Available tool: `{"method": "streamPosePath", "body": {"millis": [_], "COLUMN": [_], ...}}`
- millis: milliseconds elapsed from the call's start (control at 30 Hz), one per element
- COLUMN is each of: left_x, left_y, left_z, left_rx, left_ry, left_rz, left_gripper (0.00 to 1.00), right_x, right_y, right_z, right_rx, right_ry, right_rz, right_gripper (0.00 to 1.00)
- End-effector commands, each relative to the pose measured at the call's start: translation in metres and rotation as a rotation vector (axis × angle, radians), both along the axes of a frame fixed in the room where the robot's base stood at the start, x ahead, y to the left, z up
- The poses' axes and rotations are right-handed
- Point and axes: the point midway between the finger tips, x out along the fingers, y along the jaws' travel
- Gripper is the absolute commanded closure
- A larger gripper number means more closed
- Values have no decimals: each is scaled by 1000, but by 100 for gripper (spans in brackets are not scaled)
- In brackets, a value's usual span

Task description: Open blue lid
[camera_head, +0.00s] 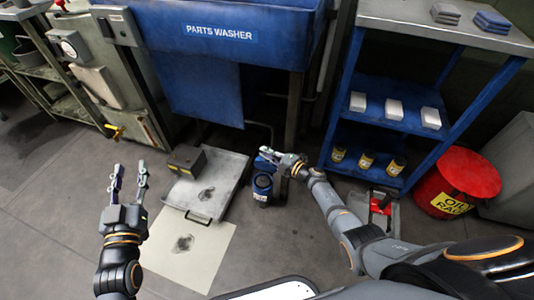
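The blue parts washer (215,85) stands at the back centre with a white label on its front. Its top runs out of the picture, so I cannot clearly make out a separate blue lid or whether it is open. My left gripper (129,170) is open and empty, in front of the washer to the left, above the floor. My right gripper (264,154) points left, below and in front of the washer's blue front.
A grey tray (222,172) with a dark box (187,160) lies on the floor beside a stained beige mat (190,260). A blue shelf (376,122) with white boxes and yellow-labelled cans stands right. A red oily-rag bin (462,180) is further right. Floor at left is clear.

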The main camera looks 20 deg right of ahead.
Motion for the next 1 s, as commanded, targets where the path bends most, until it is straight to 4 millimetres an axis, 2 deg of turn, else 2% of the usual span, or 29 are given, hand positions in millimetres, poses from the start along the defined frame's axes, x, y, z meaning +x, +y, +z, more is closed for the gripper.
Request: {"method": "streamPosePath", "body": {"millis": [33,133,700,867,1000], "left_x": [0,0,-1,0,0], "left_y": [0,0,0,0,0], "left_z": [0,0,1,1,1], "left_rx": [0,0,1,0,0], "left_ry": [-1,-1,-2,-2,-2], "left_rz": [0,0,0,0,0], "left_gripper": [60,60,60,60,60], "right_x": [1,1,-2,-21,-50], "right_y": [5,5,0,-13,-32], "right_z": [3,3,1,2,6], "right_rx": [6,7,6,2,0], "right_ry": [-7,-6,-1,0,0], "right_rz": [5,5,1,0,2], "right_gripper": [80,68,68,68,68]}}
